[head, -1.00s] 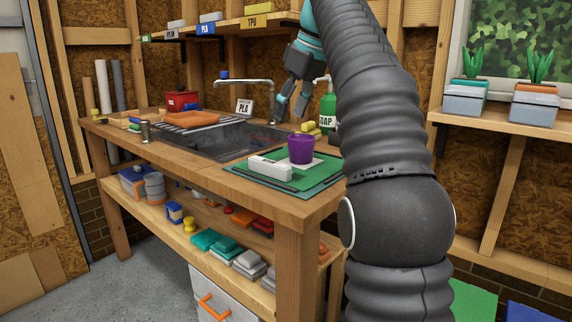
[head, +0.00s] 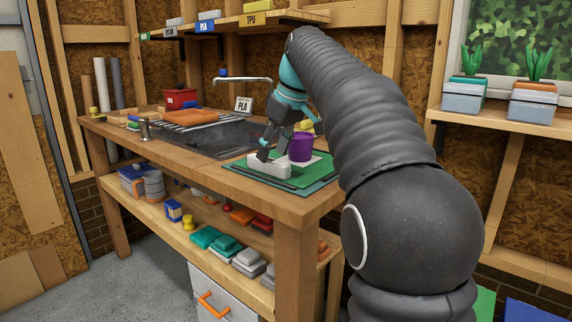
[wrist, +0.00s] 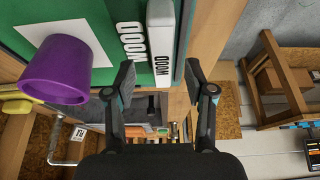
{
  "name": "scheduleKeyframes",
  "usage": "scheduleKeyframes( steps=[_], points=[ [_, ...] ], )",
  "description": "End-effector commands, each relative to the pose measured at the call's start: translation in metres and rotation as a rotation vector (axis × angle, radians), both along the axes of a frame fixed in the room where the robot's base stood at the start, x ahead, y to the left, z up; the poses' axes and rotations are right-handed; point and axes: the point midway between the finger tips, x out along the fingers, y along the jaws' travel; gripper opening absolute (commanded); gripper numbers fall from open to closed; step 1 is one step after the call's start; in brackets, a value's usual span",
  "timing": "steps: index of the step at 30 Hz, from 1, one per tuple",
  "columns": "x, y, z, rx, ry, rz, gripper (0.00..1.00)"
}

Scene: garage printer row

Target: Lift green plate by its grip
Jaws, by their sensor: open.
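The green plate (head: 303,178) lies on the workbench beside the sink. My gripper (head: 265,154) is open and empty over the grip's left part. In the wrist view my gripper's fingers (wrist: 160,76) are spread, with the grip's end lying between their lines. I cannot tell the remaining height or any contact.
The sink (head: 205,140) is left of the plate, with a tap (head: 243,79) behind it. A small PLA sign (head: 243,104) stands at the back. The bench's front edge is close to the grip.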

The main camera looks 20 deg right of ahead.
Motion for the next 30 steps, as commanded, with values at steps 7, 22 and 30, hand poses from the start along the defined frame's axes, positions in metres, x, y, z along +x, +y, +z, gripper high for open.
scheduleKeyframes(
  steps=[7,22,30],
  points=[
    [0.008,0.008,-0.026,0.001,0.001,0.000,0.54],
    [0.009,0.008,-0.028,0.000,0.000,0.000,0.00],
    [0.009,0.008,-0.028,-0.001,-0.002,0.001,0.00]
  ],
)
